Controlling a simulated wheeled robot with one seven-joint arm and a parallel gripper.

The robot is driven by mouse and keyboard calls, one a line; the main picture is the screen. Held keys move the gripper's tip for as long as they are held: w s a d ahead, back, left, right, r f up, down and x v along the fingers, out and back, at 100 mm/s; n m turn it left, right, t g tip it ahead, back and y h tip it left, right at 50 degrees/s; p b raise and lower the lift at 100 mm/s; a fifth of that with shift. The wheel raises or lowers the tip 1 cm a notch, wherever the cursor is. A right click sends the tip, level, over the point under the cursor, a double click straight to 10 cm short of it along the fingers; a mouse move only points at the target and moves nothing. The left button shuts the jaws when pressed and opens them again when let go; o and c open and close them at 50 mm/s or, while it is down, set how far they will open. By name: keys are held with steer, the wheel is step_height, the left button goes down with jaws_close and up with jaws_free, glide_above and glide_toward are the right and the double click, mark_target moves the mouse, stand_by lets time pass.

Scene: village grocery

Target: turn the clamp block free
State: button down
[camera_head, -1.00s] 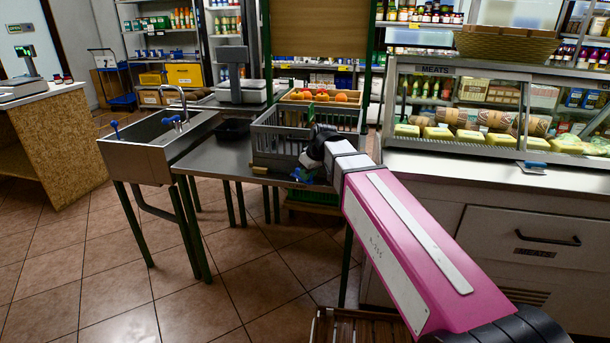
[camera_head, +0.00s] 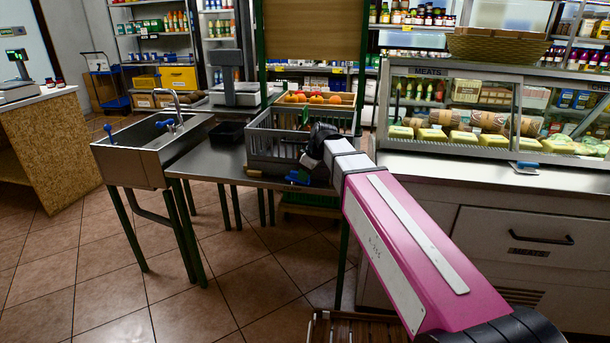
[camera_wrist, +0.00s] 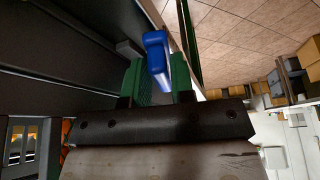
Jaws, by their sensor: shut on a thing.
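The clamp block (camera_wrist: 156,58) looks like a blue, bent piece in the wrist view, beside the edge of the dark metal table. My gripper (camera_wrist: 160,78) has two green fingers, one on each side of the blue piece, and is shut on it. In the head view a small blue patch (camera_head: 298,177) shows at the front edge of the steel table (camera_head: 215,162), below the crate. My gripper's fingers are mostly hidden there by my dark wrist. How the block is fixed to the table cannot be seen.
A grey slatted crate (camera_head: 275,145) stands on the table close behind my wrist. A black tray (camera_head: 230,132) and a sink (camera_head: 140,158) are to the left. The meat counter (camera_head: 480,165) is close on the right. Tiled floor (camera_head: 110,275) is open at the front left.

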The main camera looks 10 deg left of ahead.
steer(key=c, duration=1.1)
jaws_free()
